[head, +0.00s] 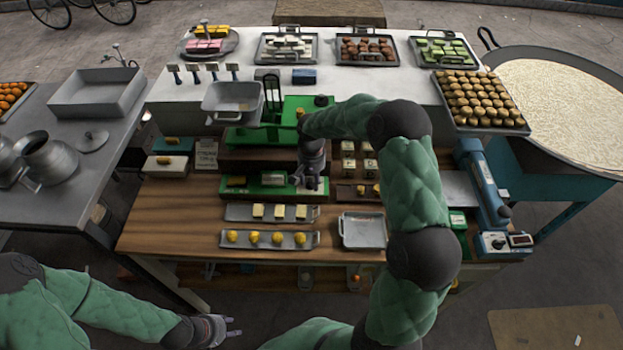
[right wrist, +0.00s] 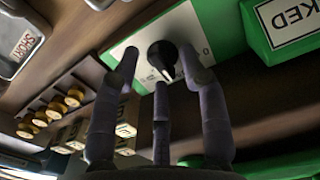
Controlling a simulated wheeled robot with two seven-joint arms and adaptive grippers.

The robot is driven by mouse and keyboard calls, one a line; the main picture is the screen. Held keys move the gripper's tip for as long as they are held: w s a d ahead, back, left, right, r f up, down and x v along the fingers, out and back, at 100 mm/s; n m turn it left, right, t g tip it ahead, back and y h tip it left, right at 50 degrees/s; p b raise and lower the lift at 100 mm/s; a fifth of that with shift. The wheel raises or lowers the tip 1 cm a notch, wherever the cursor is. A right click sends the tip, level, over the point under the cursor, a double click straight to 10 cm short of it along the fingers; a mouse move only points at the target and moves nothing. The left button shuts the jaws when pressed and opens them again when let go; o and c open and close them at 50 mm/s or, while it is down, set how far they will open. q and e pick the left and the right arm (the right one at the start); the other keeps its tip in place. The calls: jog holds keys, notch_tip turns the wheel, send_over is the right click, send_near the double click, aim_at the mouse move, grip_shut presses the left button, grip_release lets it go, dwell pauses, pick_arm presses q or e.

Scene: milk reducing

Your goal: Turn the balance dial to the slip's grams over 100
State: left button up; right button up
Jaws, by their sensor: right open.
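The balance dial (right wrist: 161,54) is a black round knob with a pale pointer mark on a white panel of a green housing (right wrist: 225,25). A "0" shows beside it in the right wrist view. My right gripper (right wrist: 159,72) is open, its fingers spread around the knob's sides; contact is not clear. In the head view my right gripper (head: 310,182) covers the dial at the right end of the low green unit (head: 278,189). The green balance (head: 290,110) stands behind. A grey card (head: 206,153) with small unreadable print stands left. My left gripper (head: 229,327) is open and empty, low at the front.
Trays of butter pieces (head: 236,213) and yellow lumps (head: 267,240) lie in front of the dial. An empty tray (head: 362,230) lies front right. A small rack with yellow-topped pieces (right wrist: 50,108) is beside the dial. A blue device (head: 484,185) stands at the right.

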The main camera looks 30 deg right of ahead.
grip_shut()
jog(key=m+b, duration=0.2)
jog(key=shift+m, duration=0.4)
jog(key=m+b, duration=0.1)
jog(key=m, duration=0.1)
jog(key=shift+s+m, duration=0.1)
jog(key=shift+m, duration=0.3)
jog(key=m+b, duration=0.2)
jog(key=m, duration=0.1)
jog(key=shift+a, duration=0.1)
jog(key=shift+s+m+b, duration=0.1)
jog(key=shift+m+b, duration=0.4)
jog(key=shift+m, duration=1.2)
